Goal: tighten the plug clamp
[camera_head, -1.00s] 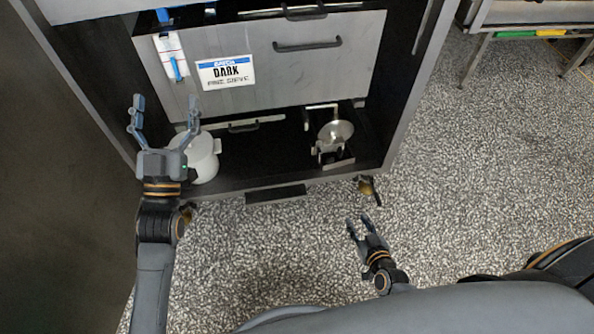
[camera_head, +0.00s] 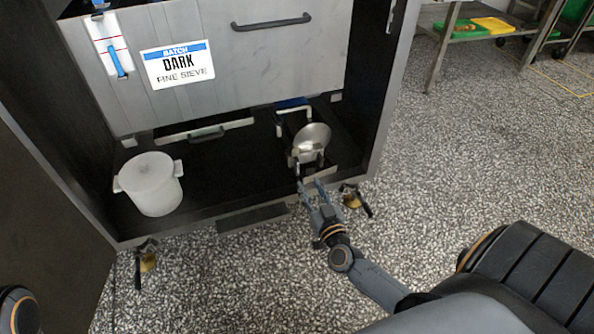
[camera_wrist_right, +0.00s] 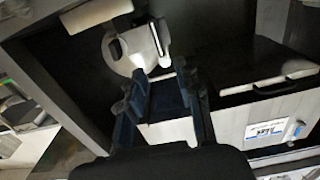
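The plug clamp looks to be the metal fitting (camera_head: 308,152) below a round shiny disc (camera_head: 313,136), low inside the cabinet at the right. In the right wrist view the pale round disc (camera_wrist_right: 122,52) shows with a clamp-like piece beside the fingertips. My right gripper (camera_head: 313,185) is open in front of the fitting, at the cabinet's lower front edge. Its two fingers (camera_wrist_right: 158,95) are apart in the right wrist view, with nothing seen between them. Whether a fingertip touches the clamp I cannot tell. My left gripper is out of view; only a part of my left arm shows at the lower left.
Cabinet walls flank the opening. A brass caster (camera_head: 352,197) is close right of my gripper. Speckled floor is clear at the right.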

